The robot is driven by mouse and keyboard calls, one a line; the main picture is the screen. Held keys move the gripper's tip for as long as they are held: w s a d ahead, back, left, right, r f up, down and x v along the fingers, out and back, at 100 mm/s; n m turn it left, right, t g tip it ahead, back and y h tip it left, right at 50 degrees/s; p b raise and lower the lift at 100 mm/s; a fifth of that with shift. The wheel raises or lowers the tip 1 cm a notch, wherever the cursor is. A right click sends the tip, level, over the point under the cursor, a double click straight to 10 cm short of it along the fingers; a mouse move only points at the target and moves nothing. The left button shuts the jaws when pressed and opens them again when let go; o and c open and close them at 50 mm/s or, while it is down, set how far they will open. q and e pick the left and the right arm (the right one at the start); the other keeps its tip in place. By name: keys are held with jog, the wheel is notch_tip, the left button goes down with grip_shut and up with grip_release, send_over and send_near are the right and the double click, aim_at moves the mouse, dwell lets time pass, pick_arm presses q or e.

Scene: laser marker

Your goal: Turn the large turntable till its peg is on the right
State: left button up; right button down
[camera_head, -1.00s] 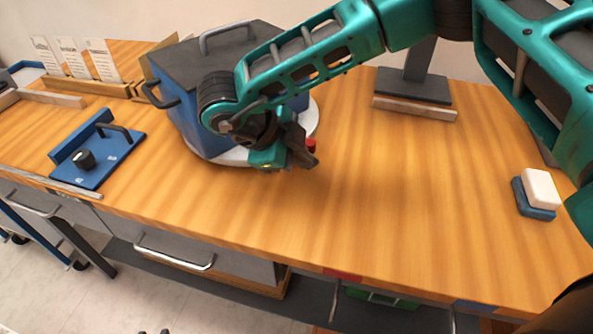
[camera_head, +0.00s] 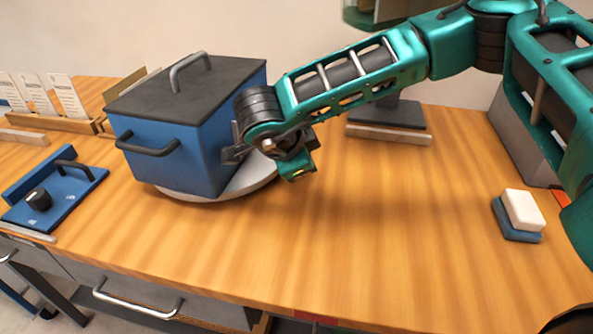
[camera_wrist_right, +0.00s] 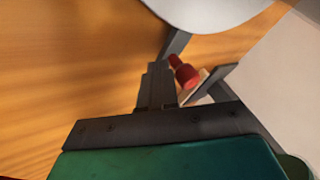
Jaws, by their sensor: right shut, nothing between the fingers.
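The large turntable (camera_head: 250,186) is a pale round plate on the wooden bench. A blue box (camera_head: 165,172) with a dark lid stands on it. The peg shows as a red knob (camera_wrist_right: 185,73) in the right wrist view, close beside the fingers; contact cannot be told. In the head view the peg is hidden, apparently behind my right gripper (camera_head: 233,150). That gripper is shut and empty, low at the box's right side above the plate's edge. It also shows in the wrist view (camera_wrist_right: 160,80). My left gripper is out of view.
A blue panel with a black knob (camera_head: 39,199) lies at the left. A dark stand (camera_head: 385,115) is behind my right arm, and a white block on a blue base (camera_head: 520,212) is at the right. The bench between them is clear in front.

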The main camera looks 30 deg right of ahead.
jog(key=shift+w+d, duration=0.25)
jog(key=shift+d, duration=0.15)
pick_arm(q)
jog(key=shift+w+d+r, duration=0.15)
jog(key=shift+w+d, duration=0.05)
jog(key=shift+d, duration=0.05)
pick_arm(e)
jog(key=shift+w+d+n, duration=0.25)
jog(key=shift+n, duration=0.15)
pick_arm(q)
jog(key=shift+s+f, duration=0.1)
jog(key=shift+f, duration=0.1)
